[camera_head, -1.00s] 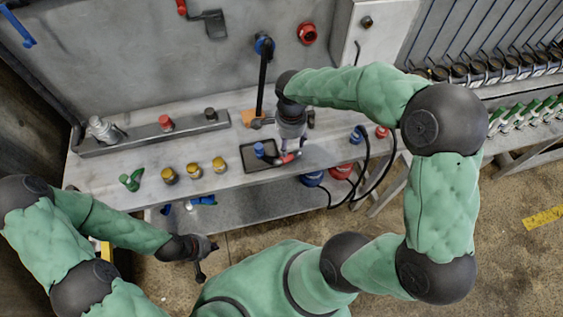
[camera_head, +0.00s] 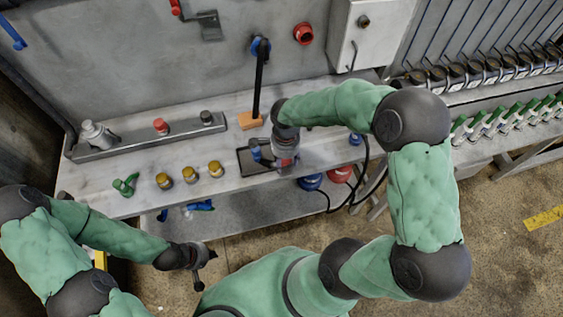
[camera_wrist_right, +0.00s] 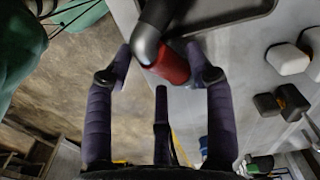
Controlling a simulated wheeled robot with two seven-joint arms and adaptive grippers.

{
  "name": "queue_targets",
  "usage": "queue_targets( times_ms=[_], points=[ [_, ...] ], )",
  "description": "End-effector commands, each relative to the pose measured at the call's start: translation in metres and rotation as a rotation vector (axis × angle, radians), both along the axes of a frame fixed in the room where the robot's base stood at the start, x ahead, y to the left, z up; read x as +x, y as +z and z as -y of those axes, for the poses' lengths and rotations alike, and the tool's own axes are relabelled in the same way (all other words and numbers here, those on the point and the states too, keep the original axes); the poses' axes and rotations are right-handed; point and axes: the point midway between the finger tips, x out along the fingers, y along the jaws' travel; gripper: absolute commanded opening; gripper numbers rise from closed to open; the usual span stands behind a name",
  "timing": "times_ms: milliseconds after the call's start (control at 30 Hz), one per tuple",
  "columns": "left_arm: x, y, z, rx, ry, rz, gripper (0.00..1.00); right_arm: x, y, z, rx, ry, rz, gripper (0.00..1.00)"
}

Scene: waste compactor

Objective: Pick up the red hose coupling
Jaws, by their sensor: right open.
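The red hose coupling (camera_wrist_right: 168,66) shows in the right wrist view as a red cylinder joined to a dark grey bent piece. It lies by the corner of a dark tray (camera_wrist_right: 235,18). My right gripper (camera_wrist_right: 162,76) is open, with its purple fingertips on either side of the red part and no clear grip on it. In the head view my right gripper (camera_head: 284,162) is over the right part of the tray (camera_head: 243,166) and mostly hides the coupling. My left gripper (camera_head: 202,256) hangs in front of the bench, low at the left; its fingers are too small to judge.
A blue fitting (camera_head: 256,150) stands in the tray. Several yellow-topped parts (camera_head: 189,174) and a green part (camera_head: 125,185) stand to the left on the bench (camera_head: 100,180). A tall dark lever (camera_head: 259,85) rises behind the tray. Black hoses (camera_head: 367,165) hang at the right.

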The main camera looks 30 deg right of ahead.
Motion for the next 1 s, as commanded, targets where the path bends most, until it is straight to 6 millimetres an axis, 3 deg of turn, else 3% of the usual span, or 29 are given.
queue_targets(
  times_ms=[100, 367, 500, 567, 1000],
  points=[
    [0.0, -0.0053, 0.0, 0.0, 0.0, 0.0, 0.0, -0.0007, -0.017, 0.0001, 0.001, 0.0, -0.001, 0.55],
    [0.0, -0.0049, 0.0, 0.0, 0.0, 0.0, 0.0, -0.0003, -0.0188, 0.0002, 0.0, 0.001, 0.001, 0.55],
    [0.0, -0.0049, 0.0, 0.0, 0.0, 0.0, 0.0, -0.0004, -0.0188, 0.0002, 0.0, 0.001, 0.0, 0.15],
    [0.0, -0.0049, 0.0, 0.0, 0.0, 0.0, 0.0, -0.0004, -0.0188, 0.0002, 0.0, 0.001, 0.0, 0.0],
    [0.0, -0.003, 0.0, 0.0, 0.0, 0.0, 0.0, 0.0004, -0.0118, 0.0003, 0.0, 0.0, 0.003, 0.0]
  ],
)
